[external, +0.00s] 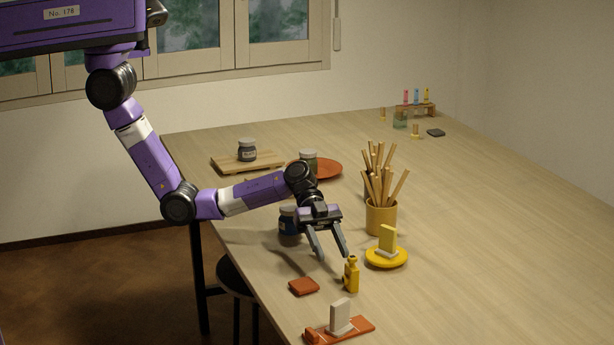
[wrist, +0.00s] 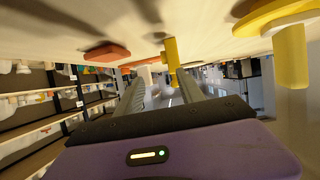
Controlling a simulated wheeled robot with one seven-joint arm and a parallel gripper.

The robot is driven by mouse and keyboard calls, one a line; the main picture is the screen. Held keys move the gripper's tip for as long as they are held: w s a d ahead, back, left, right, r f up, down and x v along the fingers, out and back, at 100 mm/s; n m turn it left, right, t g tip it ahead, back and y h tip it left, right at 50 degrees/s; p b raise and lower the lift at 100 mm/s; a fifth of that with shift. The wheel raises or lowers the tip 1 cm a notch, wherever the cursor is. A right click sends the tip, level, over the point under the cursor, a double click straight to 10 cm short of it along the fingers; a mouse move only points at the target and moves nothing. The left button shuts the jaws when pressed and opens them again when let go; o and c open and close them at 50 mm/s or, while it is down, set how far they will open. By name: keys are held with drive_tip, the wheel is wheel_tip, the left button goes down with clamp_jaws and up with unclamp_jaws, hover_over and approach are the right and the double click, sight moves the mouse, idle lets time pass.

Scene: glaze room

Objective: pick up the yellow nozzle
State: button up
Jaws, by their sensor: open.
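The yellow nozzle (external: 351,275) stands upright on the table near its front edge, a small blocky body with a narrower top. My gripper (external: 334,256) is open and empty, its two fingers angled down toward the table, just left of and behind the nozzle in the external view. In the wrist view, the nozzle (wrist: 171,52) shows beyond the fingertips, closer to the right finger of my gripper (wrist: 160,78). The picture there is upside down, with the table at the top. No contact between fingers and nozzle is clear.
An orange tile (external: 304,286) lies left of the nozzle. An orange board (external: 361,327) bearing a pale slab is in front. A yellow disc (external: 386,260) with an upright yellow slab stands right. A cup of sticks (external: 381,218) and a dark blue jar (external: 287,222) are behind.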

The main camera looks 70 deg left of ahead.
sight(352, 267)
drive_tip(key=shift+w+d+r, duration=0.15)
drive_tip(key=shift+w, duration=0.45)
drive_tip(key=shift+w+d+r, duration=0.1)
drive_tip(key=shift+w+r, duration=0.05)
drive_tip(key=shift+w, duration=0.4)
drive_tip(key=shift+w+d, duration=0.1)
drive_tip(key=shift+d, duration=0.15)
drive_tip(key=shift+w+p+x, duration=0.1)
drive_tip(key=shift+p+x, duration=0.45)
drive_tip(key=shift+x, duration=1.25)
drive_tip(key=shift+w+p+x, duration=0.15)
drive_tip(key=shift+p+x, duration=0.4)
drive_tip(key=shift+x, duration=1.2)
drive_tip(key=shift+s+f, duration=0.15)
drive_tip(key=shift+f, duration=0.05)
clamp_jaws()
